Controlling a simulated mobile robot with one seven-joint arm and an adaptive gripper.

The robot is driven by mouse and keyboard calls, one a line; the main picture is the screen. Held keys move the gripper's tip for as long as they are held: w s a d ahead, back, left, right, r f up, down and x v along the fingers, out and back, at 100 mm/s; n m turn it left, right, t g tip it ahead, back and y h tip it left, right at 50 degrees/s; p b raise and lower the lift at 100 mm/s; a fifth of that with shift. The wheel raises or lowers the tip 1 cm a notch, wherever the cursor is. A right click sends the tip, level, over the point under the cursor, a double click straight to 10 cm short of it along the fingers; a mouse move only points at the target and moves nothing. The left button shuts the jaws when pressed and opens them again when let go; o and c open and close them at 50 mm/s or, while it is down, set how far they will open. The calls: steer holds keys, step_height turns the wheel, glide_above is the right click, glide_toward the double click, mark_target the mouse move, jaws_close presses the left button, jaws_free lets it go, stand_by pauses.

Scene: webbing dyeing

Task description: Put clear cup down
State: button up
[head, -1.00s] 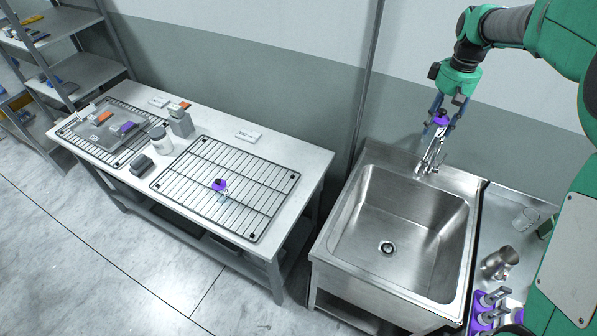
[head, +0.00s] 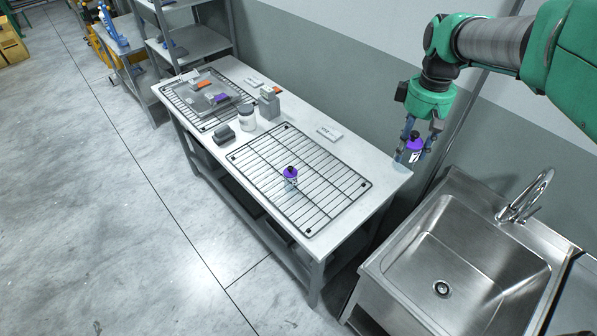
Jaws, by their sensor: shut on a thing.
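My gripper (head: 414,147) is shut on a small clear cup (head: 413,157) with a purple top and a dark-and-white label. The cup is upright, at the right end of the white table (head: 385,188) in the picture. Whether its base touches anything cannot be told. The gripper fingers cover parts of its sides. A similar small container with a purple top (head: 291,174) stands on the near wire rack (head: 335,205), apart from my gripper.
The steel sink (head: 465,245) with its curved tap (head: 530,195) is at the lower right. A small white sign (head: 329,133) stands behind the near rack. A white jar (head: 246,118), grey blocks and a second rack with a tray are further left. Much of the near rack is bare.

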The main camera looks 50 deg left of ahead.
steer(key=s+a+f+n+b, duration=0.1)
steer(key=s+a+n, duration=0.1)
steer(key=s+a, duration=0.55)
steer(key=s+a+n+b, duration=0.15)
steer(key=s+a, duration=0.25)
steer(key=s, duration=0.7)
step_height(320, 180, down, 30)
steer(key=shift+r+n+p, duration=0.2)
steer(key=shift+n+p, duration=0.15)
steer(key=shift+w, duration=0.1)
glide_above(311, 205)
steer(key=shift+f, duration=0.7)
steer(key=shift+f, duration=0.15)
steer(key=shift+f+b, duration=0.4)
steer(key=shift+f, duration=1.2)
steer(key=shift+f, duration=0.2)
